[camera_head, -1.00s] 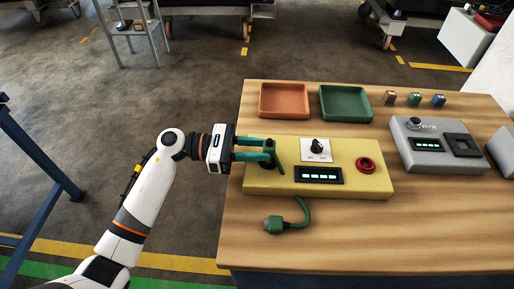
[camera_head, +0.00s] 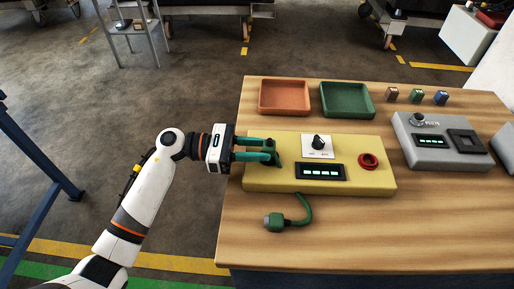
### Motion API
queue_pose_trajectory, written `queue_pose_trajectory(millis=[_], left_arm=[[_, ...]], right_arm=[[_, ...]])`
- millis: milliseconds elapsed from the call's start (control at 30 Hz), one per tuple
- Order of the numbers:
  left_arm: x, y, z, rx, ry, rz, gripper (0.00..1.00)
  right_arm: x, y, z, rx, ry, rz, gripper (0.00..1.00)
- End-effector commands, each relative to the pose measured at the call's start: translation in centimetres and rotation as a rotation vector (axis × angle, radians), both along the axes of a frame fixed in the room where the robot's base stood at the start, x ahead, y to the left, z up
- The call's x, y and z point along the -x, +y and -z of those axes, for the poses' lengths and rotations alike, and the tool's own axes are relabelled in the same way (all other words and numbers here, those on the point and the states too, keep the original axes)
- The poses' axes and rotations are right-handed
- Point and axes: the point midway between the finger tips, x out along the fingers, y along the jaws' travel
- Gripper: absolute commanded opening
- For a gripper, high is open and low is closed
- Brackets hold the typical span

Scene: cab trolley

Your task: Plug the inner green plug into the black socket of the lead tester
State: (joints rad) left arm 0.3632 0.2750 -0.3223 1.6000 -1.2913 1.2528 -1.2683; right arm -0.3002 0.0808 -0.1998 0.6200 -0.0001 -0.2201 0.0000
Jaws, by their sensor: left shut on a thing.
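The lead tester (camera_head: 345,183) is a yellow box on the wooden bench, with a dial, a lit display and a red ring socket (camera_head: 368,160). My left gripper (camera_head: 272,151), with green fingers, reaches in from the left over the tester's left part. It is shut on a dark green piece, apparently the inner green plug (camera_head: 276,161), low at the tester's top. The fingers hide much of it, and the black socket cannot be made out there. Another green plug (camera_head: 273,222) lies on the bench in front, its green lead curving up to the tester's front edge. My right gripper is not in view.
An orange tray (camera_head: 285,111) and a green tray (camera_head: 346,116) stand behind the tester. A grey device (camera_head: 460,157) stands to its right, with small coloured blocks (camera_head: 417,95) behind.

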Motion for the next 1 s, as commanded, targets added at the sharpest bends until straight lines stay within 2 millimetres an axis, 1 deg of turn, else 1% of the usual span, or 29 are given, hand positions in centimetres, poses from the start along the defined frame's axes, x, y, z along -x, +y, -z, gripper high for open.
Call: queue_pose_trajectory(millis=[333, 367, 400, 500, 800, 867, 967, 1000], left_arm=[[0.0, 0.0, 0.6, 0.000, 0.000, 0.000, 0.03], [0.0, 0.0, 0.5, 0.000, 0.000, 0.000, 0.35], [0.0, 0.0, 0.5, 0.000, 0.000, 0.000, 0.41], [0.0, 0.0, 0.5, 0.000, 0.000, 0.000, 0.55], [0.0, 0.2, 0.5, -0.001, 0.000, 0.000, 0.55], [0.0, 0.6, 0.6, -0.001, 0.000, -0.001, 0.55], [-0.1, 2.0, 0.8, -0.003, -0.001, -0.003, 0.55], [0.0, 2.8, 0.8, -0.003, -0.001, -0.002, 0.55]], right_arm=[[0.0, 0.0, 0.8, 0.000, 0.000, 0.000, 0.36], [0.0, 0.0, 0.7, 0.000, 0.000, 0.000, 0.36], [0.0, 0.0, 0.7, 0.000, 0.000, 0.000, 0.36], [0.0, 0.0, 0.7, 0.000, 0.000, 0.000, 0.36], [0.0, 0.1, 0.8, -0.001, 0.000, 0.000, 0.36], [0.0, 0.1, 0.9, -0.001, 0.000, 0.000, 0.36], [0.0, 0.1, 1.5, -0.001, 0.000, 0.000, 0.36], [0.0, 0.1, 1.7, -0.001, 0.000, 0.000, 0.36]])
